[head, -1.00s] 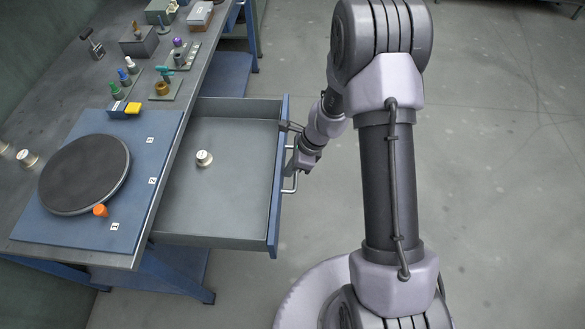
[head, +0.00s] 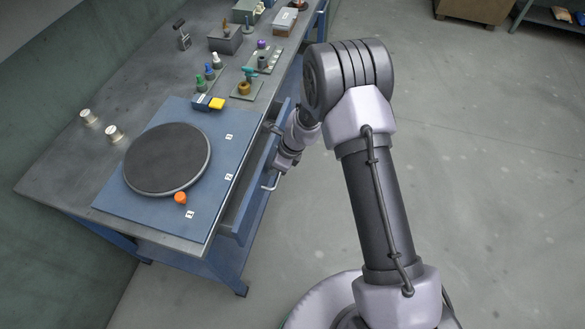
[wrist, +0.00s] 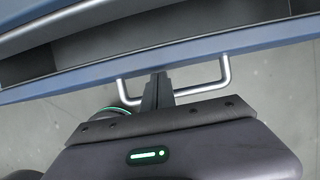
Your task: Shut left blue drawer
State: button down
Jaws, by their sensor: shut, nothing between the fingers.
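The blue drawer (head: 246,196) under the workbench is open by a narrow gap; its front stands slightly out from the bench edge. In the wrist view the drawer's blue front edge (wrist: 70,82) crosses the picture, with its silver bar handle (wrist: 226,72) below it. My gripper (wrist: 159,80) is shut and empty. Its fingertips are at the drawer front, between the two handle posts; exact contact is hard to tell. In the head view the handle (head: 268,187) shows partly beside my wrist. The drawer's inside is mostly hidden under the benchtop.
The benchtop (head: 60,165) holds a blue board with a dark round turntable (head: 168,160), an orange knob (head: 180,198), two pale spools (head: 113,133) and several small tools and boxes at the back. Open grey floor (head: 480,180) lies to the right.

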aim_at(263, 166)
jog(key=shift+w+a+p, duration=0.3)
jog(key=shift+a, duration=0.6)
jog(key=shift+w+a+p, duration=0.25)
jog(key=shift+w+a, duration=0.05)
jog(key=shift+a, duration=0.6)
